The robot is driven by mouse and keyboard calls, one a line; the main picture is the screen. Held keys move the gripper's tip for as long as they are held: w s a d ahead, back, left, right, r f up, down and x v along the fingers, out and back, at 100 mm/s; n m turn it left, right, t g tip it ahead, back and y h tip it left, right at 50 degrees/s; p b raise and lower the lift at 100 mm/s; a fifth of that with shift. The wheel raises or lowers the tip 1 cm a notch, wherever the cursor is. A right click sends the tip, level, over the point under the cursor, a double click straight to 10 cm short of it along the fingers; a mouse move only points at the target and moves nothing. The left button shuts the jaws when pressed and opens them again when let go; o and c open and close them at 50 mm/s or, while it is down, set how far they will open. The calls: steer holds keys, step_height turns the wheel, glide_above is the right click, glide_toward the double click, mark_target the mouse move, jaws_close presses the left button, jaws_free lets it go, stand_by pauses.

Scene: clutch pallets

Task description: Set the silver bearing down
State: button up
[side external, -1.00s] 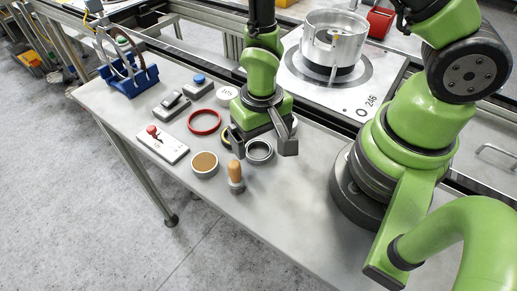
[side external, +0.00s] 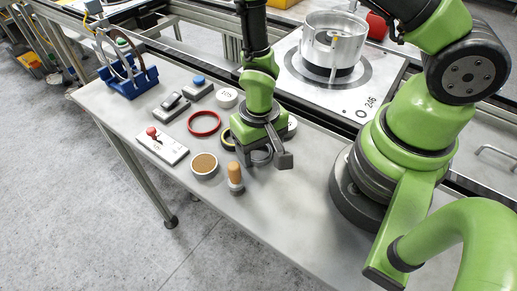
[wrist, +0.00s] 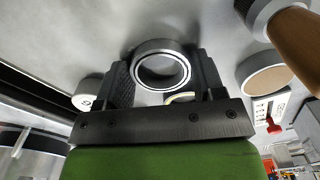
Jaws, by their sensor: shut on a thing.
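The silver bearing (wrist: 163,46) is a ring with an open centre, seen in the wrist view between the two dark fingers of my gripper (wrist: 163,72). The fingers are shut on it from both sides. In the side view my gripper (side external: 262,157) points down, low over the grey table. The bearing shows only partly there, between the fingers and low by the tabletop. I cannot tell whether its underside touches the table.
A wooden-handled tool (side external: 235,175) stands close to my gripper's left. A brown-topped round tin (side external: 204,165), a red ring (side external: 204,123) and a joystick box (side external: 163,146) lie further left. A white disc (side external: 291,124) is behind. Tabletop in front is clear.

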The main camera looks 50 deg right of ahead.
steer(key=w+d+r+n, duration=0.2)
steer(key=w+d+r, duration=0.1)
steer(key=r, duration=0.6)
steer(key=w+d+r+n, duration=0.2)
steer(key=d+r+n, duration=0.1)
steer(key=r, duration=0.6)
glide_above(206, 125)
step_height(206, 125, down, 12)
steer(key=shift+r, duration=0.15)
steer(key=shift+f, duration=2.4)
steer(key=shift+f, duration=0.1)
